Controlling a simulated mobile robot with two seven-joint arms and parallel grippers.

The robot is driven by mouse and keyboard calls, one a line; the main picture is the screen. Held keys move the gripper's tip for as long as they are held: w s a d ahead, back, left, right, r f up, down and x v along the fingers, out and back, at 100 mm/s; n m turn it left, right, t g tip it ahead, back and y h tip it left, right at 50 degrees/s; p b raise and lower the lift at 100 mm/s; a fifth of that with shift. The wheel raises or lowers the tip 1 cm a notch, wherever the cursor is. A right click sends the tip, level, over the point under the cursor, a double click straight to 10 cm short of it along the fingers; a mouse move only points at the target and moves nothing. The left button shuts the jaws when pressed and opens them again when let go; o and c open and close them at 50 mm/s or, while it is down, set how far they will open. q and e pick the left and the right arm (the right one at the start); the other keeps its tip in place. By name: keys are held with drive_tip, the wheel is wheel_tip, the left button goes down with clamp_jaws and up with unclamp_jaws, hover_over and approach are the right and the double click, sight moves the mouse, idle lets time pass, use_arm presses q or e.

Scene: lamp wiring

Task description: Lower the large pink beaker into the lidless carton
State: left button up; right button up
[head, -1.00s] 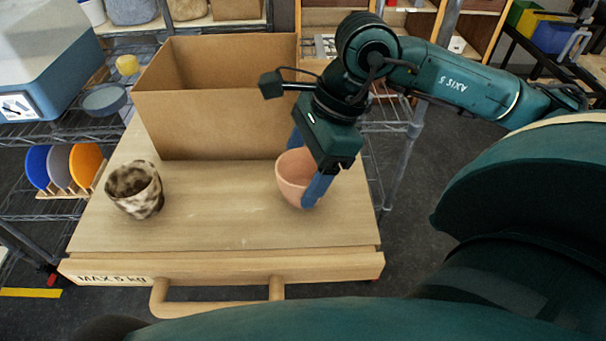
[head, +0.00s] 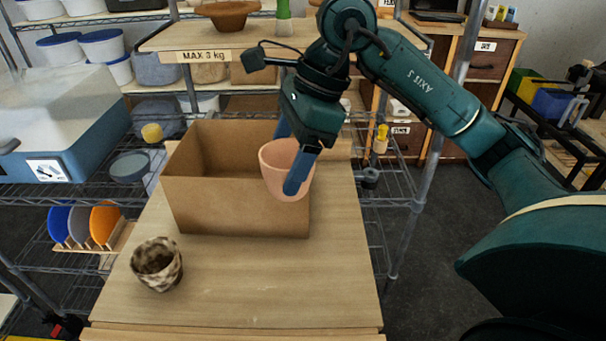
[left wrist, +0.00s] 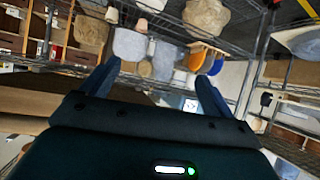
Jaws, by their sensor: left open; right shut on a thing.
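The large pink beaker (head: 283,171) is upright in the head view, held by my right gripper (head: 289,160). The blue fingers are shut on its wall, one on the near side and one behind. It appears raised in front of the right part of the lidless carton (head: 238,206), overlapping its near wall and rim. The carton is open at the top and stands on the wooden table; its inside floor is hidden. My left gripper (left wrist: 156,85) shows only in the left wrist view, open and empty, its two blue fingers spread apart.
A mottled brown and white cup (head: 157,264) stands on the wooden tabletop (head: 270,285), left of and nearer than the carton. Wire shelves with plates (head: 90,225) are at the left. A shelf (head: 200,45) marked MAX 3 kg stands behind. The tabletop's front right is clear.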

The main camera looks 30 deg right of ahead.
use_arm(q)
drive_tip(key=shift+s+a+r+n+g+y+p, duration=0.2)
drive_tip(key=shift+a+p, duration=0.25)
drive_tip(key=shift+p, duration=0.6)
drive_tip(key=shift+a+r+n+g+y+p, duration=0.2)
drive_tip(key=shift+a+p, duration=0.25)
drive_tip(key=shift+p, duration=0.6)
drive_tip(key=shift+s+a+r+n+g+y+p, duration=0.15)
drive_tip(key=shift+a+y+p, duration=0.25)
drive_tip(key=shift+p, duration=0.65)
use_arm(e)
drive_tip(key=w+r, duration=0.2)
drive_tip(key=w, duration=0.6)
drive_tip(key=w+r, duration=0.1)
drive_tip(key=w, duration=0.7)
drive_tip(key=shift+w+r, duration=0.15)
drive_tip(key=shift+r, duration=0.2)
drive_tip(key=shift+a, duration=0.25)
use_arm(q)
drive_tip(key=shift+s, duration=0.15)
use_arm(e)
drive_tip(key=shift+a, duration=0.2)
use_arm(q)
drive_tip(key=shift+r, duration=0.1)
